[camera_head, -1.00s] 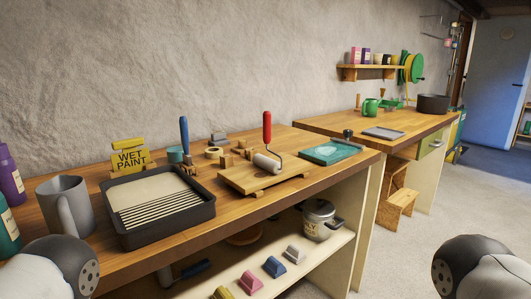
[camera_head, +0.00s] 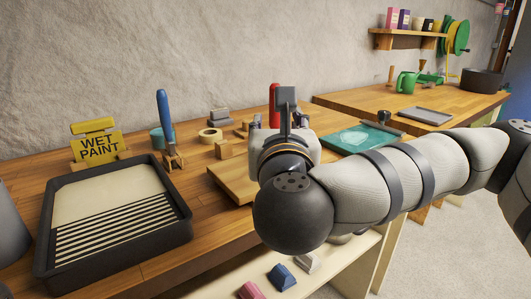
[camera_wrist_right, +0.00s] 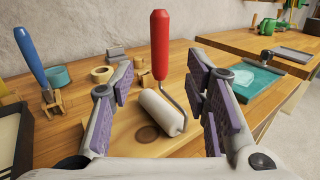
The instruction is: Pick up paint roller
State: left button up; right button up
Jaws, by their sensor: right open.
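The paint roller has an upright red handle (camera_wrist_right: 160,44), a bent metal rod and a white roller head (camera_wrist_right: 161,112). In the right wrist view it stands between the spread fingers of my right gripper (camera_wrist_right: 163,105), which is open and apart from it. In the head view my right arm hides most of the roller; only part of the red handle (camera_head: 274,103) shows behind my right gripper (camera_head: 285,125). The roller rests at a wooden board (camera_head: 230,180) on the workbench. My left gripper is out of view.
A black paint tray (camera_head: 183,215) lies at the left. A yellow wet paint sign (camera_head: 97,146), a blue-handled brush (camera_head: 164,118) and a tape roll (camera_head: 210,135) stand behind. Coloured blocks sit on the lower shelf.

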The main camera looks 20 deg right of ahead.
jog(key=x, duration=0.8)
jog(key=shift+w+d+f, duration=0.1)
jog(key=shift+w+f, duration=0.1)
jog(key=shift+w, duration=0.15)
grip_shut()
